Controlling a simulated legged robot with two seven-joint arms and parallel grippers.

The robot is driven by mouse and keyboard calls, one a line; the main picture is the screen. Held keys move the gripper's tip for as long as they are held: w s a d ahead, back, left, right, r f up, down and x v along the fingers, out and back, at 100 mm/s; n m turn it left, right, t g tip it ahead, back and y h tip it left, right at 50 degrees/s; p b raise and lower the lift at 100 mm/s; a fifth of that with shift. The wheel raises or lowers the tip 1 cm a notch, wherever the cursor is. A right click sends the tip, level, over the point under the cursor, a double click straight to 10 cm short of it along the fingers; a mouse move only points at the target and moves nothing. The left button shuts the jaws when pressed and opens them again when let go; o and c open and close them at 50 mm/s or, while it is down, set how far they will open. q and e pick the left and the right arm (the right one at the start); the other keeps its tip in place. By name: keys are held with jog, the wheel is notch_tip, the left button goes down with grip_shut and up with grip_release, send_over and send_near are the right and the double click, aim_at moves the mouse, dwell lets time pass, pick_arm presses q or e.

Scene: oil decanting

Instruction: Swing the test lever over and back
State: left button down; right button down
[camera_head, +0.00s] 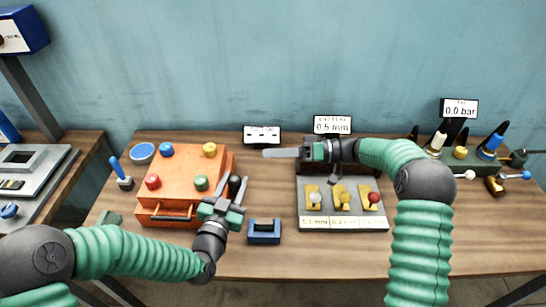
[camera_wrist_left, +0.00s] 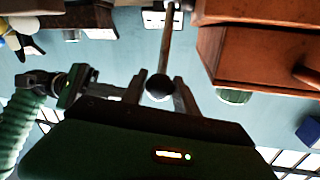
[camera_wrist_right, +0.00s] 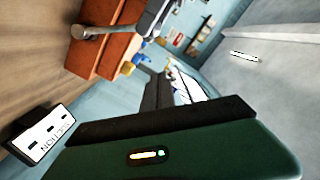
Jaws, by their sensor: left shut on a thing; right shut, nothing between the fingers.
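The test lever shows in the left wrist view as a thin rod (camera_wrist_left: 166,45) with a black ball knob (camera_wrist_left: 157,86). My left gripper (camera_wrist_left: 160,90) is shut on this knob, one finger on each side. In the head view my left gripper (camera_head: 238,187) is at the right side of the orange box (camera_head: 186,172), and its fingers hide most of the lever. My right gripper (camera_head: 304,152) is shut and empty, pointing left above the back of the grey gauge tray (camera_head: 342,222). Its fingers also show in the right wrist view (camera_wrist_right: 165,90).
The orange box carries several coloured knobs and a front drawer. A blue block (camera_head: 264,232) stands close right of my left gripper. A pale grey bar (camera_head: 281,153) shows at my right gripper's tip. Display signs (camera_head: 262,135) line the back. The table's front centre is clear.

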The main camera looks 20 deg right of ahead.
pick_arm(q)
jog(key=shift+r, duration=0.1)
pick_arm(e)
jog(key=a+f, duration=0.3)
jog(key=a, duration=0.5)
jog(key=shift+s, duration=0.3)
